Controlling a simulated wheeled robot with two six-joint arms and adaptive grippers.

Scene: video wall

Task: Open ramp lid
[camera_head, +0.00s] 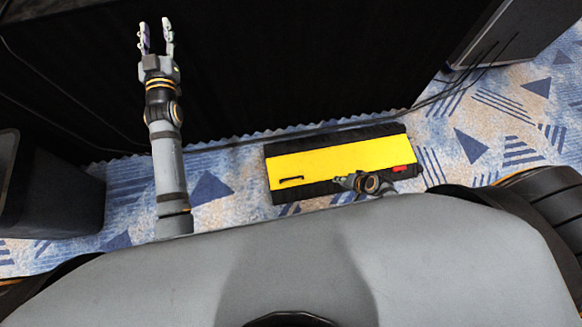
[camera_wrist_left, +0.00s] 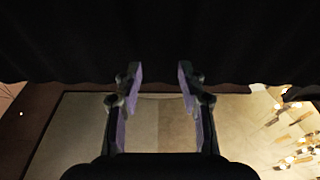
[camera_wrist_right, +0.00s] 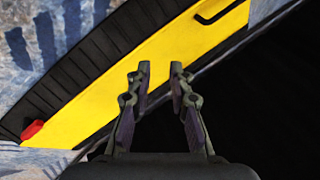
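The cable ramp (camera_head: 330,160) lies on the carpet with its flat yellow lid (camera_head: 320,158) down between black edges. A thin black handle (camera_head: 291,179) is at the lid's left end, and a red piece (camera_head: 400,168) is at its right end. In the right wrist view the handle (camera_wrist_right: 222,14) is beyond the fingertips and the red piece (camera_wrist_right: 32,130) is at lower left. My right gripper (camera_head: 340,181) is over the lid's near edge, right of the handle; its fingers (camera_wrist_right: 158,72) are parted and empty. My left gripper (camera_head: 155,37) is open and empty, far left of the ramp.
A dark wall or drape (camera_head: 250,70) rises behind the ramp. Black cables (camera_head: 440,95) run along its foot. A dark box (camera_head: 50,190) stands at left and a grey-black cabinet (camera_head: 515,30) at upper right. Patterned carpet (camera_head: 225,195) is clear left of the ramp.

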